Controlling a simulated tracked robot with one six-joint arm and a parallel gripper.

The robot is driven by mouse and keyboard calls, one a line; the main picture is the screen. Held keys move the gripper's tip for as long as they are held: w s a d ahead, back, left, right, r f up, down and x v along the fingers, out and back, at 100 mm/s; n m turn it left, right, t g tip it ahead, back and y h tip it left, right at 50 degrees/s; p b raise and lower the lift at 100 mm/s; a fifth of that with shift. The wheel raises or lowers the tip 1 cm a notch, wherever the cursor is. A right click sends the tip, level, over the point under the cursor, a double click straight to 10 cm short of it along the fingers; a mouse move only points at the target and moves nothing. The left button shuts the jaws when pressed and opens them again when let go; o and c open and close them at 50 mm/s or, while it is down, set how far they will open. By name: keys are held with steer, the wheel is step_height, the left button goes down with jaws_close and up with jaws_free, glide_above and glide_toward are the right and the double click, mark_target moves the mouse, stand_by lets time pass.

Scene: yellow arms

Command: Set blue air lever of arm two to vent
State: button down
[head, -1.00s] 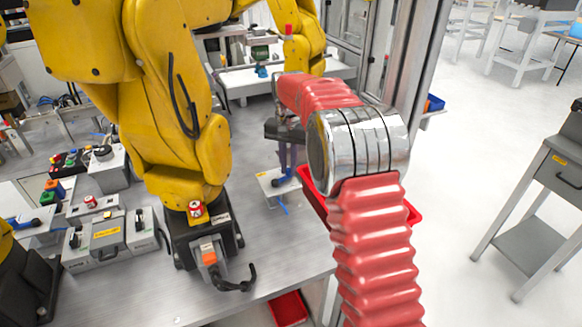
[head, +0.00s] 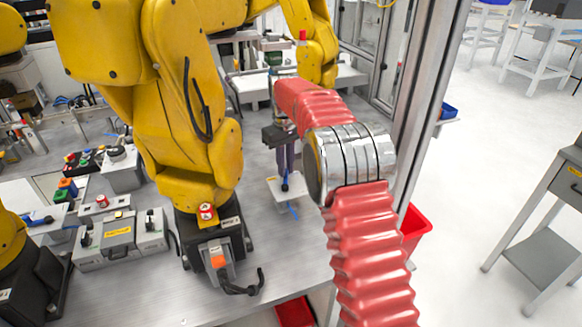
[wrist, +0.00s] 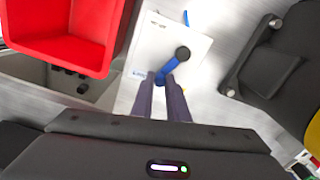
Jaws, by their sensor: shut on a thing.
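The blue air lever (wrist: 174,68) shows in the wrist view on a pale square plate with a small label. Its dark round pivot is at the upper right end, and the lever slants down-left to my fingertips. My gripper (wrist: 162,80) is shut on the free end of the lever, one finger on each side. In the head view the plate (head: 299,191) lies on the bench right of a yellow arm's base, and my gripper (head: 287,171) points down over it. The lever is mostly hidden there. The vent marking cannot be read.
A yellow arm (head: 190,120) on a black base stands close left of the plate. A red bin (wrist: 62,30) is at the upper left in the wrist view. A grey control box (head: 107,236) stands at the left. A metal frame post (head: 430,120) rises at the right.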

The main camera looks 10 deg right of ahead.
steer(key=a+n, duration=0.1)
steer(key=n, duration=0.1)
steer(key=a+n, duration=0.1)
steer(key=n, duration=0.1)
steer(key=shift+n, duration=0.4)
steer(key=c, duration=1.7)
jaws_free()
steer(key=shift+r, duration=3.75)
steer(key=shift+w, duration=0.1)
